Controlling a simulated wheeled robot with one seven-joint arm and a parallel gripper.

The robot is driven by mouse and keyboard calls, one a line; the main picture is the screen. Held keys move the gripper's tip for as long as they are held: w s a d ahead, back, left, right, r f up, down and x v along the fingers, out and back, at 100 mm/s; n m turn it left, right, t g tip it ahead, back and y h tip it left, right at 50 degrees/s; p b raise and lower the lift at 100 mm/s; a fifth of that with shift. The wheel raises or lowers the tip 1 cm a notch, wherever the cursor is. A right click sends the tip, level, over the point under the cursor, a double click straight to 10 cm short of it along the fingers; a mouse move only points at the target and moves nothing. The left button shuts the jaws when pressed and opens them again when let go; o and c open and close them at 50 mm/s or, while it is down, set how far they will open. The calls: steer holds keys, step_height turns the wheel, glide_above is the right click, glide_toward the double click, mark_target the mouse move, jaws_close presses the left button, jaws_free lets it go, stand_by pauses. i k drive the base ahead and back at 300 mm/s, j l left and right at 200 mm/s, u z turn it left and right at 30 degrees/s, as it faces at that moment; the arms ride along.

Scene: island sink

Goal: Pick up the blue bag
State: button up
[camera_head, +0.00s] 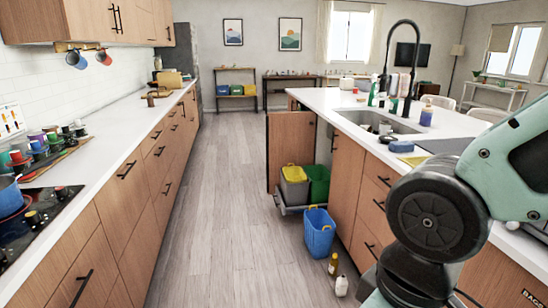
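A blue bag-like container (319,237) with yellow handles stands upright on the floor, right of centre. It is in front of the open cabinet under the island and looks like a bin or basket. I cannot tell what is inside it. My arm fills the lower right of the head view, to the right of the blue container and nearer the camera. My gripper is not in view. The arm hides part of the island's front and the floor there.
The aisle floor (215,220) to the left is clear.

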mark_target(320, 228)
steer(key=i+j+z, duration=0.2)
steer(key=i+j, duration=0.3)
steer(key=i, duration=0.2)
steer(key=i+j+z, duration=0.2)
steer(key=i+j, duration=0.4)
steer(key=i+j+z, duration=0.15)
steer(key=i+j, duration=0.55)
steer(key=i+j+z, duration=0.2)
steer(key=i+j, duration=0.35)
steer(key=j, duration=0.25)
